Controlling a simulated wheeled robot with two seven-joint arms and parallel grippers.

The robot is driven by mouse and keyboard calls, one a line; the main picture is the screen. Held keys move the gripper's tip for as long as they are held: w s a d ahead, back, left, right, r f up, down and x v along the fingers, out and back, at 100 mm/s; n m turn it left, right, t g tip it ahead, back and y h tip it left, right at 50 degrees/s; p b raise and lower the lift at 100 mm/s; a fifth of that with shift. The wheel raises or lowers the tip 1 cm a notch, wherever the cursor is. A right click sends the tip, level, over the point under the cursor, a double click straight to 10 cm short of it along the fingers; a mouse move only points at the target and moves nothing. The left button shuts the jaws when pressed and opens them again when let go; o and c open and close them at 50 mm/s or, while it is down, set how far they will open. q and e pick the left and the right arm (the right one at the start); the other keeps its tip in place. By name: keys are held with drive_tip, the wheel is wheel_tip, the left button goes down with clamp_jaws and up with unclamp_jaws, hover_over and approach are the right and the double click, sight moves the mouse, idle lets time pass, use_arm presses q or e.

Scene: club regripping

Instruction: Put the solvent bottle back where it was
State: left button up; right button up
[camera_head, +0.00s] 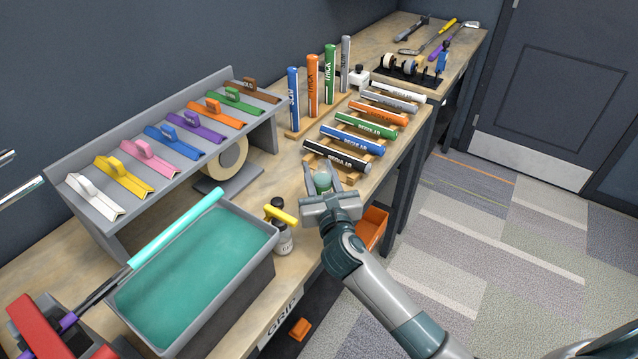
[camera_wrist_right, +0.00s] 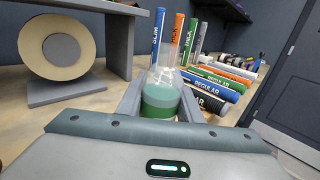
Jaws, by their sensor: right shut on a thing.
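The clear bottle with green liquid, which I take as the solvent bottle (camera_head: 323,181), is between the fingers of my right gripper (camera_head: 323,188). In the right wrist view the bottle (camera_wrist_right: 161,98) stands upright between the two fingers (camera_wrist_right: 160,104), which are shut on it. The gripper is over the bench's front edge, just before the rack of lying grips. Whether the bottle's base touches the bench is hidden by the gripper.
A small bottle with a yellow object at its top (camera_head: 283,240) stands left of my gripper. A grey tray of teal liquid (camera_head: 275,232) is further left. The grip rack (camera_head: 349,178) and a tape roll (camera_head: 229,158) are close. An orange bin (camera_head: 372,228) hangs below the edge.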

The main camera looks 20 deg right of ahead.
sight(319, 184)
drive_tip(key=shift+f, duration=2)
drive_tip(key=shift+f, duration=0.15)
drive_tip(key=o, duration=1.1)
drive_tip(key=shift+c, duration=0.2)
drive_tip(key=shift+s, duration=0.1)
drive_tip(key=s, duration=0.2)
drive_tip(key=s+b, duration=0.1)
drive_tip(key=s, duration=0.1)
drive_tip(key=s+a, duration=0.1)
drive_tip(key=s, duration=0.2)
drive_tip(key=shift+s, duration=0.1)
drive_tip(key=s+b, duration=0.1)
drive_tip(key=s, duration=0.3)
drive_tip(key=shift+s+a, duration=0.1)
drive_tip(key=shift+a, duration=0.1)
drive_tip(key=shift+s, duration=0.2)
use_arm(q)
drive_tip(key=shift+w+d+f+t, duration=0.15)
drive_tip(key=shift+w+d+f, duration=0.1)
drive_tip(key=shift+w, duration=0.3)
drive_tip(key=shift+w+d+f+t, duration=0.2)
drive_tip(key=shift+w, duration=0.4)
drive_tip(key=shift+w+d+f+t, duration=0.15)
drive_tip(key=shift+w+d+f, duration=0.1)
drive_tip(key=shift+w, duration=0.3)
